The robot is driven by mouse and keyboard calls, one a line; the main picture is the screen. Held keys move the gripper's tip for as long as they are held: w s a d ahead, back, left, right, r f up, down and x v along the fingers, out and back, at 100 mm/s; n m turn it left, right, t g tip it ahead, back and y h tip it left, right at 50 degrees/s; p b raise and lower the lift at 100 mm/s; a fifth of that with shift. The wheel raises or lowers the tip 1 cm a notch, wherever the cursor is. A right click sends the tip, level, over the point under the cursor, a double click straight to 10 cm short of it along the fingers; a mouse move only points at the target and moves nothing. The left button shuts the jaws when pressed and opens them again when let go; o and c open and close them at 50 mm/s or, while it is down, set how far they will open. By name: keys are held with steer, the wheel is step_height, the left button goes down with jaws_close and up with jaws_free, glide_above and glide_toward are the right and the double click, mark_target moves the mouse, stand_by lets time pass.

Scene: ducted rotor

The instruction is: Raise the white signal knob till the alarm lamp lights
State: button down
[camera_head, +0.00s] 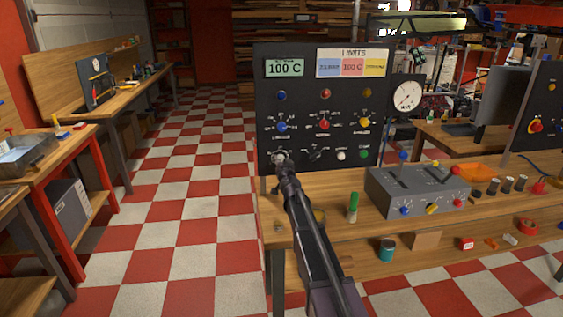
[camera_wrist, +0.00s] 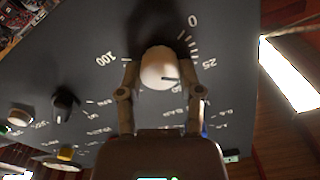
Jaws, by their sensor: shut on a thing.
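The white signal knob (camera_wrist: 160,67) sits on the dark panel. In the wrist view its dark pointer line faces the lower right, and printed marks around it include 0, 25 and 100. My gripper (camera_wrist: 160,75) has one finger on each side of the knob and is shut on it. In the head view my gripper (camera_head: 280,160) is at the panel's lower left and mostly hides the knob. Blue (camera_head: 281,96), red (camera_head: 325,94) and yellow (camera_head: 367,93) lamps sit in a row above; none clearly glows. I cannot tell which is the alarm lamp.
A green display (camera_head: 285,68) reads 100 C. A limits card (camera_head: 352,63) has blue, red and yellow fields. Other knobs, such as a black one (camera_wrist: 64,103), are close by. A grey control box (camera_head: 418,190) and green-capped marker (camera_head: 353,208) stand on the bench to the right.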

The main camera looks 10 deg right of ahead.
steer(key=shift+m, duration=0.7)
steer(key=shift+c, duration=1.3)
jaws_free()
steer(key=shift+w, duration=0.1)
steer(key=shift+s, duration=0.2)
steer(key=s, duration=1.1)
steer(key=shift+s, duration=0.4)
